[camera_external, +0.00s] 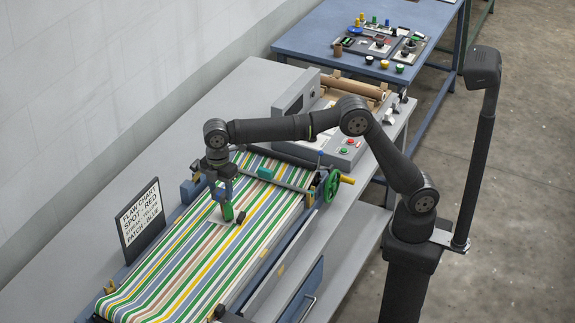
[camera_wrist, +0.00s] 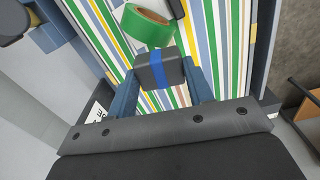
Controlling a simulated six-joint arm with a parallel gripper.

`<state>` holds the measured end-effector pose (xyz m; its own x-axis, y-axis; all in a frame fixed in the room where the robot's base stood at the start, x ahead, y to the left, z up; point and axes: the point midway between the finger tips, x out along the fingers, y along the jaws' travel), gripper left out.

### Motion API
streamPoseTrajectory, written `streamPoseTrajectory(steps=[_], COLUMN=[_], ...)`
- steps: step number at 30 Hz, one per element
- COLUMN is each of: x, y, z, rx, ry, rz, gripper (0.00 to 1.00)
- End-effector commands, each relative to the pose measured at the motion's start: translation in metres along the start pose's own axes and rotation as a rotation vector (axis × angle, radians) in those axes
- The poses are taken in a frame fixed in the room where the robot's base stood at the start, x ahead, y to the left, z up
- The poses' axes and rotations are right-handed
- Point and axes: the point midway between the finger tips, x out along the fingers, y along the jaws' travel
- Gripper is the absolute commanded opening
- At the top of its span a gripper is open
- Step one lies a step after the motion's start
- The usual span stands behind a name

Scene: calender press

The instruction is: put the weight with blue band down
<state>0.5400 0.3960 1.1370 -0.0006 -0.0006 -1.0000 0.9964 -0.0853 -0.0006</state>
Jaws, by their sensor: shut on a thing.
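The weight with the blue band (camera_wrist: 157,72) is a dark grey block with a blue stripe across it, held between the blue fingers of my gripper (camera_wrist: 162,88). In the external view my gripper (camera_external: 220,190) is over the striped fabric (camera_external: 190,262), and the held weight is hard to make out there. A green tape roll (camera_wrist: 147,26) is just beyond the weight in the wrist view, and it also shows beside my gripper in the external view (camera_external: 228,212). I cannot tell whether the weight touches the fabric.
Another dark block (camera_external: 240,217) sits on the fabric right of the green roll. A flaw chart (camera_external: 142,218) stands at the left edge. A green handwheel (camera_external: 331,185) and a crossbar (camera_external: 280,181) with a teal block are behind. A blue table (camera_external: 310,35) holds small parts.

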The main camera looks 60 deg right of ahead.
Motion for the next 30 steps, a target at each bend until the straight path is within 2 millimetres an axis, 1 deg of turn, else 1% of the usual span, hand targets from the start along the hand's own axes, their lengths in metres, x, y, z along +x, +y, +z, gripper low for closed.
streamPoseTrajectory(steps=[5,6,8,9,11,12,13,14,15,17,18,22,24,27,30], x=[-0.002,-0.001,-0.001,-0.001,0.000,0.001,0.002,0.002,0.003,0.004,0.005,0.008,0.010,0.012,0.013], y=[0.028,0.035,0.045,0.051,0.057,0.061,0.064,0.065,0.067,0.069,0.069,0.066,0.063,0.058,0.054], z=[0.058,0.076,0.104,0.123,0.151,0.170,0.184,0.198,0.217,0.245,0.263,0.317,0.340,0.366,0.383], rx=[0.210,0.275,0.380,0.449,0.552,0.622,0.674,0.725,0.794,0.898,0.966,1.172,1.265,1.371,1.441], ry=[0.001,0.001,0.002,0.002,0.002,0.002,0.002,0.002,0.001,0.002,0.001,0.002,0.001,0.002,0.002], rz=[0.002,0.002,0.002,0.002,0.002,0.002,0.002,0.002,0.001,0.002,0.001,0.002,0.001,0.002,0.001], gripper=[0.10,0.10,0.10,0.10,0.10,0.10,0.10,0.10,0.10,0.10,0.10,0.10,0.10,0.10,0.10])
